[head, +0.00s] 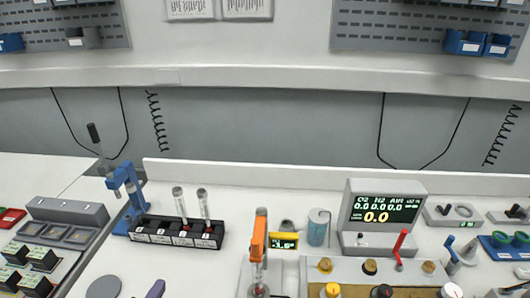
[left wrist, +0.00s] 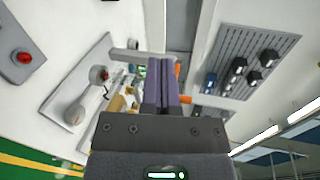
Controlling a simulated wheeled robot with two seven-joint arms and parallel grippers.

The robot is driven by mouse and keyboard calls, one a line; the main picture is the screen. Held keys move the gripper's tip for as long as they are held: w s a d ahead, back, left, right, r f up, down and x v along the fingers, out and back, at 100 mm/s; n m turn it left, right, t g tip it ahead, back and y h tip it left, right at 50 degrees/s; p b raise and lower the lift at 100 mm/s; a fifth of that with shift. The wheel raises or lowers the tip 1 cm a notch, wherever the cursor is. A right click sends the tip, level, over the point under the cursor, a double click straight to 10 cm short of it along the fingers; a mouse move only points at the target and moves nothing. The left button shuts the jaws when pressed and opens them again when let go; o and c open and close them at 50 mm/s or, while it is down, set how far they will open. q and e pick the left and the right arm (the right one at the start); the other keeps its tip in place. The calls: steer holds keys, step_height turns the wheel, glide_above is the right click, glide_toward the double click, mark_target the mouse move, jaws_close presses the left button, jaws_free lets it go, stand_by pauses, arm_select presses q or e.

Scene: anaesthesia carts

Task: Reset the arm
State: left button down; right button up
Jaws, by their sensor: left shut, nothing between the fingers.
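My left gripper (left wrist: 162,65) is in the middle of the left wrist view, its two purple fingers pressed together with nothing between them. In the head view only a purple tip of the left gripper (head: 156,289) shows at the bottom edge, in front of the black rack. It looks apart from everything there. The rest of the left arm is outside the head view. My right gripper is not in view.
A black rack (head: 178,232) with two clear tubes stands beside a blue stand (head: 124,181). An orange upright device (head: 259,240), a clear blue-tinted cup (head: 318,228) and a monitor (head: 382,212) stand to the right. White worktop between rack and orange device is clear.

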arm_select(q)
steer(key=s+d+f+n+g, duration=0.35)
steer(key=s+n+g, duration=0.3)
steer(key=n, duration=0.25)
steer(key=s+d+f+n+g, duration=0.2)
steer(key=s+f+n+g, duration=0.35)
steer(key=s+n, duration=0.3)
step_height(320, 180, down, 20)
steer(key=s+r+g+b, duration=0.1)
steer(key=b, duration=0.3)
steer(key=s+a+f+g+b, duration=0.1)
steer(key=s+a+f+b, duration=0.2)
steer(key=s+f, duration=1.1)
steer(key=shift+s+a+f+g+y+b, duration=0.15)
steer(key=shift+f+g+y+b, duration=0.25)
steer(key=shift+f, duration=0.55)
